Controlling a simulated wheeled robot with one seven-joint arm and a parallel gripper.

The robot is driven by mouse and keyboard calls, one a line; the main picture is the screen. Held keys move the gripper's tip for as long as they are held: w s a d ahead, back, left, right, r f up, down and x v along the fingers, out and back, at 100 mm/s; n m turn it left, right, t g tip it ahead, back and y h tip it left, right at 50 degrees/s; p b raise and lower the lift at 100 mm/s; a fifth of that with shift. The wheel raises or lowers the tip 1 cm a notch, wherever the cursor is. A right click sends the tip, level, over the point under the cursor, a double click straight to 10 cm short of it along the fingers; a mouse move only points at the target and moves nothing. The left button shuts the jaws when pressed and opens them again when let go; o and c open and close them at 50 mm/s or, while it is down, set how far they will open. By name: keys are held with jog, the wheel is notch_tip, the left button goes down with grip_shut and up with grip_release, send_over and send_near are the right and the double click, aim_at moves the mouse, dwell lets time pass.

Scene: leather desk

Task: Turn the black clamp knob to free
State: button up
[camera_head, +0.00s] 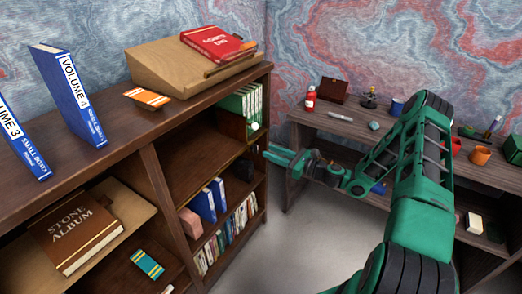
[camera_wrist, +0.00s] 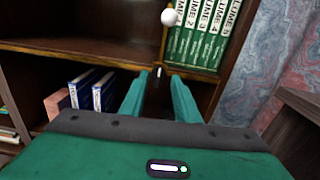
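My gripper (camera_head: 270,154) reaches toward the right front edge of the bookshelf in the head view. In the wrist view my gripper (camera_wrist: 158,80) has its two green fingers apart. A dark shape with a small white mark, perhaps the black clamp knob (camera_wrist: 158,72), shows in the gap at the fingertips, against the dark shelf. I cannot tell whether the fingers touch it. A white ball (camera_wrist: 169,17) stands in front of the green volumes (camera_wrist: 205,35), above the fingertips. The white ball also shows in the head view (camera_head: 254,127). The knob is not clear there.
The wooden bookshelf (camera_head: 146,150) holds blue books (camera_head: 203,206) on a lower shelf. A slanted wooden stand (camera_head: 165,72) with a red book (camera_head: 212,43) is on top. A desk (camera_head: 302,117) with small items stands at the right. Grey floor (camera_head: 290,240) lies clear between them.

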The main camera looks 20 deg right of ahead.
aim_at(255, 148)
jog(key=shift+x, duration=2.75)
jog(key=shift+c, duration=0.2)
jog(key=c, duration=0.6)
